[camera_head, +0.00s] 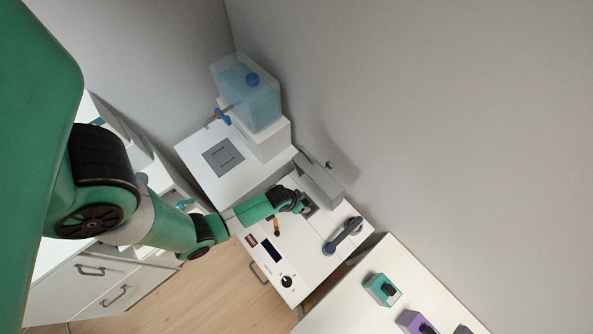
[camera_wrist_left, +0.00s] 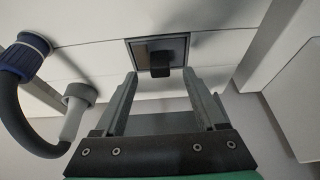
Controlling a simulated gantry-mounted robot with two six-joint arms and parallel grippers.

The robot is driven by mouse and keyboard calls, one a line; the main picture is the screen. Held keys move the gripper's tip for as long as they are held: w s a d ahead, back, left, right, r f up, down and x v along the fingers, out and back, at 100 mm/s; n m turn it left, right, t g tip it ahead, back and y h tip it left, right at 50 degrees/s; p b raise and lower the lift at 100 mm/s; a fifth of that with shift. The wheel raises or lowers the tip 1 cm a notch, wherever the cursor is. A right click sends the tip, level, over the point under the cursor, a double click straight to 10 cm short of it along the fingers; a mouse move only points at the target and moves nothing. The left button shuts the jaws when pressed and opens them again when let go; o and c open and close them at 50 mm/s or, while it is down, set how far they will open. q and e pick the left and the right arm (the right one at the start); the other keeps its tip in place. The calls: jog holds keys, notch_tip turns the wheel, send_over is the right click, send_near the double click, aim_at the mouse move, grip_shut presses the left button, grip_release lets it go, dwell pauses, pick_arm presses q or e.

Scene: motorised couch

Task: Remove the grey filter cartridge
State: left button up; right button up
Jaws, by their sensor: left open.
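The grey filter cartridge (camera_wrist_left: 177,47) sits in a square recess in the white machine top, with a dark block-like grip (camera_wrist_left: 160,62) standing out of it. In the head view the cartridge spot (camera_head: 311,211) is mostly covered by my left gripper (camera_head: 303,204). In the left wrist view my left gripper (camera_wrist_left: 160,82) is open and empty. Its two fingers point toward the cartridge, one on each side of the dark grip and a little short of it. I cannot tell whether they touch anything. My right gripper is not in view.
A hose with a blue collar (camera_wrist_left: 32,43) lies left of the gripper; it also shows as a dark curved hose (camera_head: 345,236). A grey raised box (camera_head: 320,180) stands behind the cartridge. Teal (camera_head: 377,288) and purple (camera_head: 411,322) cartridges stand on the right table. A water tank (camera_head: 250,95) is at the back.

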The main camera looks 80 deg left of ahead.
aim_at(308, 203)
pick_arm(q)
jog(key=x, duration=0.3)
jog(key=shift+w+f+b, duration=0.15)
jog(key=shift+f+b, duration=0.05)
jog(key=shift+b, duration=0.2)
grip_shut()
jog(key=shift+r, duration=0.1)
dwell(0.4)
